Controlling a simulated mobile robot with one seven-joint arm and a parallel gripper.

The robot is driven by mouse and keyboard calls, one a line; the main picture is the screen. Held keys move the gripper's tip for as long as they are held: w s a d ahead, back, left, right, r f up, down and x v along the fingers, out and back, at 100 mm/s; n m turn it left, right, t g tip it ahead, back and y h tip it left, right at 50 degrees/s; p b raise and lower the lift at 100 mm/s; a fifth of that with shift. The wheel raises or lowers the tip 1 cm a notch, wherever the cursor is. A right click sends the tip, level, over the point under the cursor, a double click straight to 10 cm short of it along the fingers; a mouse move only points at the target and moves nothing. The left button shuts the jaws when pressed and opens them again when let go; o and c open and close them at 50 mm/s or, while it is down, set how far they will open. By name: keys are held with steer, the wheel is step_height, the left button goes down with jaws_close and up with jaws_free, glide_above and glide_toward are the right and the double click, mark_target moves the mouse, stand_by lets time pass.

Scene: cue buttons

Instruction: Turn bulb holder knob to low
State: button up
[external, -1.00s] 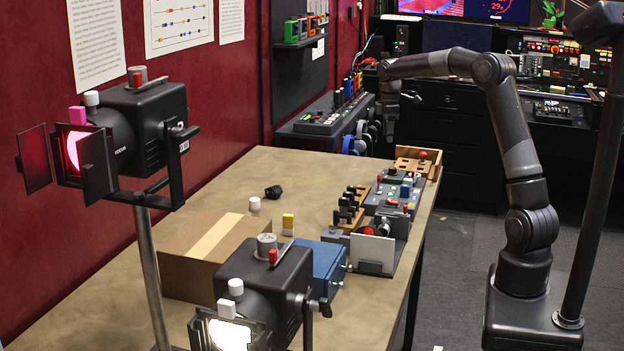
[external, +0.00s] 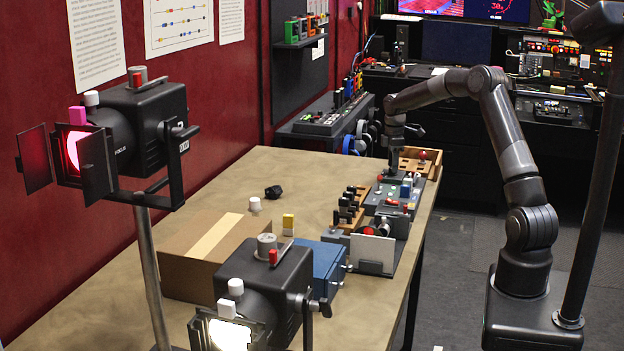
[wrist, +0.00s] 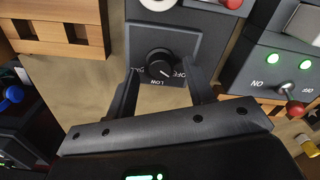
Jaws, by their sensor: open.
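The knob (wrist: 160,64) is a round black dial on a grey panel (wrist: 196,24), with "LOW" and "OFF" in white lettering around it; a further label at its left is partly hidden. Its white pointer mark points to the lower right, between "LOW" and "OFF". My gripper (wrist: 162,88) is open in the wrist view, one dark finger on either side of the knob's near side, not closed on it. In the external view my gripper (external: 394,166) hangs over the far end of the row of devices, and the knob is hidden there.
A panel with two green lights and a red-tipped toggle switch (wrist: 291,107) stands close at the right. A wooden tray (wrist: 58,28) lies at the upper left. In the external view, a cardboard box (external: 190,272) and two stage lamps stand in front.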

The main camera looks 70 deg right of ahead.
steer(key=shift+f, duration=0.45)
steer(key=shift+c, duration=0.2)
steer(key=c, duration=0.9)
